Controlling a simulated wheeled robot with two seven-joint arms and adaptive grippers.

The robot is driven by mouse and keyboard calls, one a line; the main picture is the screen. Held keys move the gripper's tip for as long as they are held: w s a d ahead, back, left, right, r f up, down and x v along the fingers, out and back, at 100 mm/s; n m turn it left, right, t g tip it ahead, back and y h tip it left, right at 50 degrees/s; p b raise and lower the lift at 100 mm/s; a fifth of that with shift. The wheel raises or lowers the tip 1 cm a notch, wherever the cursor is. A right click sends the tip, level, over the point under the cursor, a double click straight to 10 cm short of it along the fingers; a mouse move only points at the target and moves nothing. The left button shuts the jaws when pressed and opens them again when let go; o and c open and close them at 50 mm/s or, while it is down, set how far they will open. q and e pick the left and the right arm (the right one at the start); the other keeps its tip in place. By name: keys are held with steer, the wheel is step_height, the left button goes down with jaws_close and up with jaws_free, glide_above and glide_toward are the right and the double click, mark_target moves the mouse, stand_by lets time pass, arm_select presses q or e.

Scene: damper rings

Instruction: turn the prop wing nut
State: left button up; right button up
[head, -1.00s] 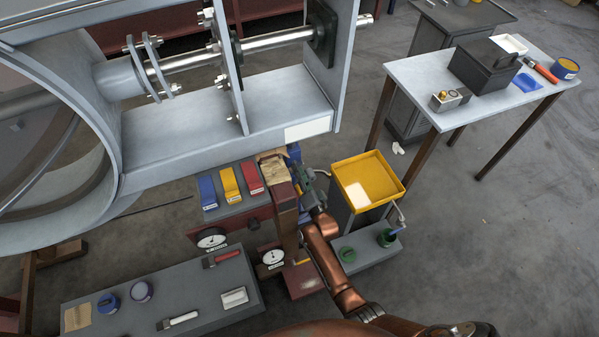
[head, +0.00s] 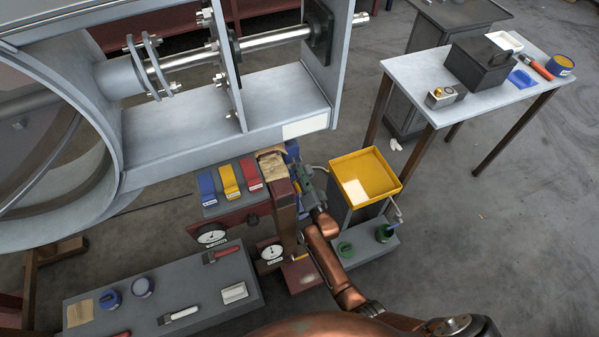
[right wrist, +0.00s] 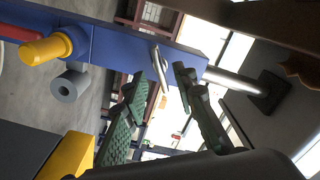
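In the right wrist view a blue prop bar (right wrist: 112,48) runs across the upper part. A thin silver wing-like piece (right wrist: 158,62), which looks like the wing nut, stands at the bar's near side. My right gripper (right wrist: 166,80) has its green ribbed fingers apart, and the silver piece shows between their tips. I cannot tell whether either finger touches it. In the head view my right gripper (head: 308,190) is low beside the brown post, left of the yellow tray; the wing nut is hidden there. My left gripper is not in view.
A yellow tray (head: 371,172) stands right of my right gripper. Blue, yellow and red blocks (head: 229,181) lie to its left. The large grey ring frame (head: 211,121) rises behind. A yellow knob (right wrist: 45,49) and a grey cylinder (right wrist: 68,86) sit beside the bar.

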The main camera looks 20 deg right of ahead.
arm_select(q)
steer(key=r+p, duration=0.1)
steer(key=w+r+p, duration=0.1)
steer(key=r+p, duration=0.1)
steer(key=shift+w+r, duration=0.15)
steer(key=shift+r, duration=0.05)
arm_select(e)
steer(key=s, duration=0.6)
steer(key=shift+d, duration=0.1)
